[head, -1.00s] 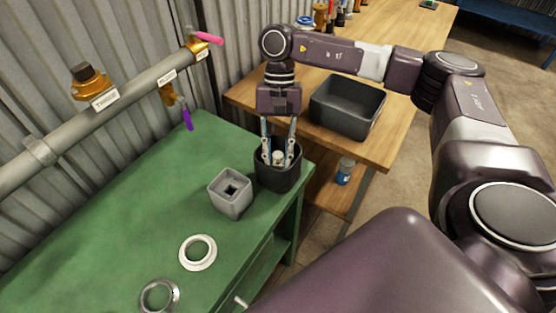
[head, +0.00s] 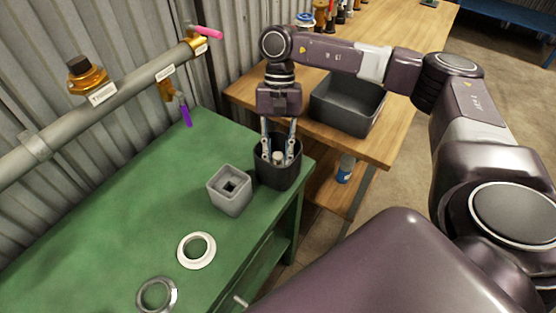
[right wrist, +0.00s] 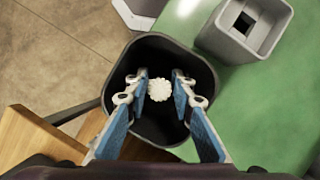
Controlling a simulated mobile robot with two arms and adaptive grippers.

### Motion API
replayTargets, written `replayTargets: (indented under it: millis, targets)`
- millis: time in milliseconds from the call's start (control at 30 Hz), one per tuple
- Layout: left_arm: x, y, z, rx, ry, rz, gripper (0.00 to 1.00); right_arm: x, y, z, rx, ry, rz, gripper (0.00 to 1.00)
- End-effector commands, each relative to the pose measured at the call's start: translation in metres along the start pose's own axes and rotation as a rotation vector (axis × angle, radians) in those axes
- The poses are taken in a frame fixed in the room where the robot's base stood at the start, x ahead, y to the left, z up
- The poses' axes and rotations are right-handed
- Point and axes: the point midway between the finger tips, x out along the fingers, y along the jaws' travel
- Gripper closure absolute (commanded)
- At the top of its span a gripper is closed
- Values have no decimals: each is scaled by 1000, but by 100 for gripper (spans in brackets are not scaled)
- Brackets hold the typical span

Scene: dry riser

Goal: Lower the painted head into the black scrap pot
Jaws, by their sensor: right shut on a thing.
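The black scrap pot (head: 277,178) stands at the right edge of the green bench, and its open top also shows in the right wrist view (right wrist: 120,85). My right gripper (head: 279,155) points down into the pot with its fingertips inside the rim. It is shut on the painted head (right wrist: 160,90), a small whitish piece with a scalloped edge between the fingertips. In the head view the painted head (head: 279,158) is partly hidden by the fingers. I cannot tell whether it touches the pot's floor. My left gripper is not in view.
A grey square holder (head: 229,191) stands just left of the pot on the green bench (head: 110,205). A white ring (head: 196,250) and a metal ring (head: 156,295) lie nearer. A grey bin (head: 347,105) sits on the wooden table behind. A labelled pipe (head: 130,88) runs along the wall.

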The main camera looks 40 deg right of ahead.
Motion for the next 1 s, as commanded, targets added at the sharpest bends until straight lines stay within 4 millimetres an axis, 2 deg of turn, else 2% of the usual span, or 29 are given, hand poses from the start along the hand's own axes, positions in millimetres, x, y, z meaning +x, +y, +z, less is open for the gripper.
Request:
replayTargets:
  millis: [333, 367, 533, 867, 1000]
  targets:
    - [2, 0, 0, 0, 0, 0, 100, 2, 0, -1, 0, 0, 0, 100]
    - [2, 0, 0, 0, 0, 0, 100, 2, 0, -1, 0, 0, 0, 76]
    - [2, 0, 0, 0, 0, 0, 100, 2, 0, -1, 0, 0, 0, 58]
    - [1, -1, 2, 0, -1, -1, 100, 2, 0, -1, 0, 0, 0, 57]
    - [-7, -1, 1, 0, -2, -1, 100, -8, 0, 3, 0, 1, -1, 57]
